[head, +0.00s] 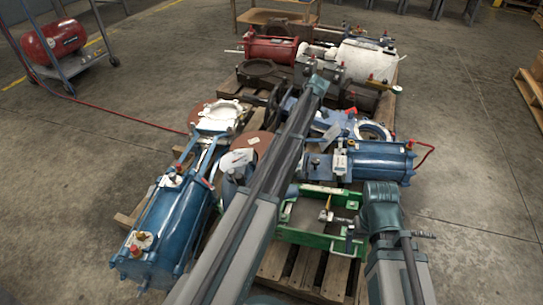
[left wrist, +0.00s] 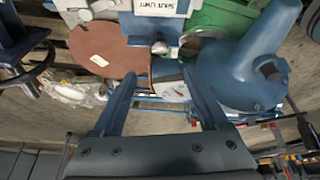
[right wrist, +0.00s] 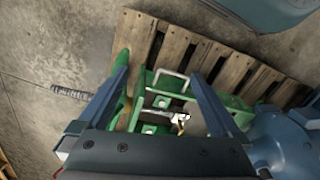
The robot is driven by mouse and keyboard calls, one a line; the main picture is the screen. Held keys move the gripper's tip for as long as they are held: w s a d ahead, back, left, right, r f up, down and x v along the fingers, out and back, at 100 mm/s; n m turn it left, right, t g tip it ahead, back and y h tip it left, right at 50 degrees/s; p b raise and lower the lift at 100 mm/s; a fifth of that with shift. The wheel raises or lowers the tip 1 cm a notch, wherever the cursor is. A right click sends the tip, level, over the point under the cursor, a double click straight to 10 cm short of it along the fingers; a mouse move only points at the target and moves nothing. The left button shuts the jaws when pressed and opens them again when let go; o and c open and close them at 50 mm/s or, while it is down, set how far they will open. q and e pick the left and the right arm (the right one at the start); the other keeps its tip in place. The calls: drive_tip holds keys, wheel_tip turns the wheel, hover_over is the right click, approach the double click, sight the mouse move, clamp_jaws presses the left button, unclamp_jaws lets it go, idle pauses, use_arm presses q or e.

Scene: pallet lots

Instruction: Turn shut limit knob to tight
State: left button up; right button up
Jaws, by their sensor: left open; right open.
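A white label reading "SHUT LIMIT" (left wrist: 160,6) is at the top of the left wrist view, on a blue body. A small grey metal part (left wrist: 159,47) shows just below it; whether it is the knob or its setting I cannot tell. My left gripper (left wrist: 160,80) is open and empty, its two fingers pointing towards that blue body. My right gripper (right wrist: 157,75) is open and empty over a green frame (right wrist: 143,84) with a white-and-yellow handled part (right wrist: 181,117).
A brown disc (left wrist: 100,48) and a blue domed housing (left wrist: 245,65) flank the left fingers. The loaded pallet holds a blue cylinder (head: 165,225) and another blue cylinder (head: 380,162). A red compressor tank (head: 54,42) stands at the far left.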

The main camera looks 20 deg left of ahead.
use_arm(q)
drive_tip(key=b+x, duration=1.2)
drive_tip(key=x, duration=0.1)
drive_tip(key=shift+a+f+b, duration=0.1)
drive_tip(key=shift+f+b, duration=0.2)
drive_tip(key=shift+f, duration=0.1)
clamp_jaws()
